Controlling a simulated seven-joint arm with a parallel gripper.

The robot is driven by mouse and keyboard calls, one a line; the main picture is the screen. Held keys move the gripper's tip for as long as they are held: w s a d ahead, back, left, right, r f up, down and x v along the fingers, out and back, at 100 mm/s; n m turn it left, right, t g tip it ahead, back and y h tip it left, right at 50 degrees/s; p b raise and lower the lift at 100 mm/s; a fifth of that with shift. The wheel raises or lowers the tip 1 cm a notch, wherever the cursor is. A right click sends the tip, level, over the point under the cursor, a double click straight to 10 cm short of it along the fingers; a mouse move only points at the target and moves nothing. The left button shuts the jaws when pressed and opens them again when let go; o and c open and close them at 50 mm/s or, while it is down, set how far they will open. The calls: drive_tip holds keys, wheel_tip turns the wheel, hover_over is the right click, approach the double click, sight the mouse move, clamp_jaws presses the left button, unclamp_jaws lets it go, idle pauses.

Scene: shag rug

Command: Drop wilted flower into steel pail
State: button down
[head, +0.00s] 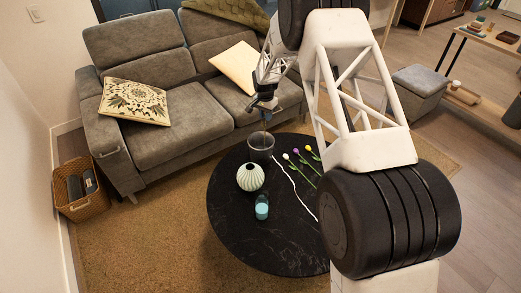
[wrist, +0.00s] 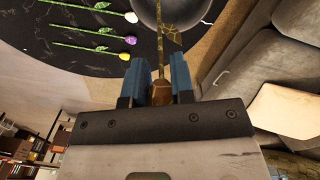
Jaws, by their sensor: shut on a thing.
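My gripper (head: 264,106) is above the far part of the black round table and shut on the wilted flower. In the wrist view my gripper's blue fingers (wrist: 158,68) close around the flower's brown head (wrist: 161,92). The flower's thin brownish stem (wrist: 160,45) points away from the fingers toward the pail. In the head view the stem (head: 265,125) hangs down at the steel pail (head: 261,150). I cannot tell how deep the stem's tip is in the pail.
The black table (head: 240,245) also bears a pale ribbed vase (head: 250,177), a teal-filled glass (head: 262,208) and several tulips (head: 303,166) lying right of the pail. A grey sofa (head: 160,125) stands behind. The table's front part is clear.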

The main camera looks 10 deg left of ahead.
drive_tip(key=shift+f, duration=0.2)
drive_tip(key=c, duration=0.9)
unclamp_jaws()
drive_tip(key=shift+r, duration=0.15)
drive_tip(key=shift+a+r, duration=0.15)
drive_tip(key=shift+r, duration=3.6)
